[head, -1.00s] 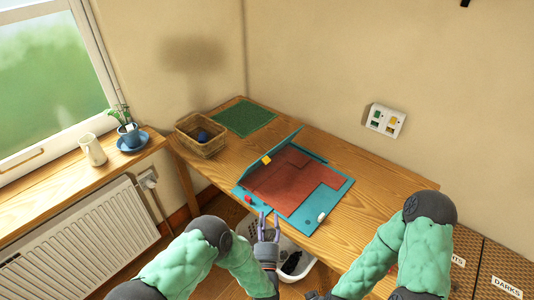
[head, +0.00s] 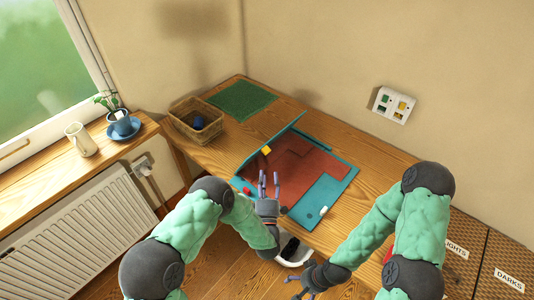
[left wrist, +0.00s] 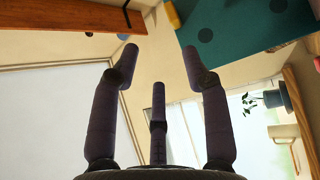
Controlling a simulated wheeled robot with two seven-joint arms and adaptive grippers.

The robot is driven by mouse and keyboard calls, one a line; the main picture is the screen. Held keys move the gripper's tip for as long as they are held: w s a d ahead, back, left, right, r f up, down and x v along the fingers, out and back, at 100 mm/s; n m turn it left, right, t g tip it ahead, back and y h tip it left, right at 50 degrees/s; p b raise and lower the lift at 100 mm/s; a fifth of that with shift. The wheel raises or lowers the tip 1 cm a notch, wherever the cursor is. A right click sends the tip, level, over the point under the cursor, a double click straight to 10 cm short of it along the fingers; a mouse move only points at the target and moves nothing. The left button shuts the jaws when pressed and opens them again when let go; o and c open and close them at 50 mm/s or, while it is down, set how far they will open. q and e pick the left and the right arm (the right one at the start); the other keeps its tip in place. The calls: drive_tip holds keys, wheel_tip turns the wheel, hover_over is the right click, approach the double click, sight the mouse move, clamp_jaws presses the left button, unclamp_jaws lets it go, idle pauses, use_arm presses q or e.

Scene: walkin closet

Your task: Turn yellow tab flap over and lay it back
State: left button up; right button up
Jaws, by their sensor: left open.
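A teal and red folding board (head: 335,192) lies on the wooden table. A teal flap (head: 283,132) stands tilted up along its far left side, with a small yellow tab (head: 266,150) at its near end. My left gripper (head: 269,177) is open and empty over the board's near left edge, just short of the yellow tab. The left wrist view shows its spread fingers (left wrist: 160,55) with nothing between them, and a teal panel with dark dots (left wrist: 250,25) with a yellow piece at its edge. My right gripper (head: 302,288) is low at the bottom, away from the board; its opening is unclear.
A wicker basket (head: 196,122) and a green mat (head: 241,100) lie at the table's far left. A white piece (head: 323,210) sits at the board's near right corner. A windowsill with a jug (head: 80,140) and potted plant (head: 122,122) is at left.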

sight(267, 153)
use_arm(q)
drive_tip(key=shift+w+f+b+x, duration=0.1)
drive_tip(key=shift+f+b+x, duration=0.2)
drive_tip(key=shift+x, duration=1.5)
drive_tip(key=shift+w+f+b+x, duration=0.15)
drive_tip(key=shift+f+x, duration=0.2)
drive_tip(key=shift+x, duration=1.5)
drive_tip(key=shift+w+f+b+x, duration=0.1)
drive_tip(key=shift+f+b+x, duration=0.2)
drive_tip(key=shift+x, duration=1.5)
clamp_jaws()
